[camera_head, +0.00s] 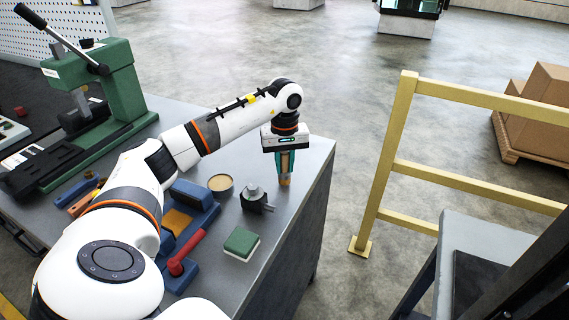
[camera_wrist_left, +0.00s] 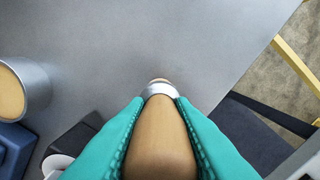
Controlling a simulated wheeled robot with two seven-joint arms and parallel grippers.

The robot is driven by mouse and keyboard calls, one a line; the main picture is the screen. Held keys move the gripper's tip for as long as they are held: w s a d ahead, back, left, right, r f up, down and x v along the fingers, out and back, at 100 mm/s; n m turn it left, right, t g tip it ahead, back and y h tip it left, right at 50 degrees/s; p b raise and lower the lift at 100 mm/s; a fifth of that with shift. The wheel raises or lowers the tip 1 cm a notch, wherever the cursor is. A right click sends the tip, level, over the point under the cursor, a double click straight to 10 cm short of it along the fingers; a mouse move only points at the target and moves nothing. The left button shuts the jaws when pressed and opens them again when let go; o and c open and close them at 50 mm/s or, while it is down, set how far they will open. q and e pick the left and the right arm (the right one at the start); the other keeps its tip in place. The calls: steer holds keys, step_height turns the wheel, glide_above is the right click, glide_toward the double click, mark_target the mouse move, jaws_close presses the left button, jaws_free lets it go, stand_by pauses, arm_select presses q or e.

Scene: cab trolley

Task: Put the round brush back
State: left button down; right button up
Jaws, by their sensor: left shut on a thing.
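My left gripper (camera_head: 285,165) is over the right end of the grey bench, pointing down. Its teal fingers are shut on the round brush (camera_head: 285,181). In the left wrist view the brush (camera_wrist_left: 160,140) shows a tan wooden handle between the teal fingers (camera_wrist_left: 160,130), with a silver ferrule and a small pale tip beyond. Its lower end is close to the bench top; I cannot tell whether it touches. My right gripper is not in view.
Left of the brush stand a round tin (camera_head: 220,185) and a dark block with a grey knob (camera_head: 253,198). A blue tray (camera_head: 205,195), a red-handled tool (camera_head: 187,254) and a green-topped block (camera_head: 240,243) are nearer. A green press (camera_head: 125,85) stands back left. A yellow rail (camera_head: 395,135) is off the bench.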

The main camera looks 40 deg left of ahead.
arm_select(q)
steer(key=shift+f, duration=0.35)
steer(key=c, duration=1.2)
jaws_free()
steer(key=shift+f, duration=0.1)
steer(key=shift+c, duration=0.2)
step_height(320, 180, up, 12)
steer(key=shift+r+b, duration=0.15)
steer(key=shift+b, duration=0.3)
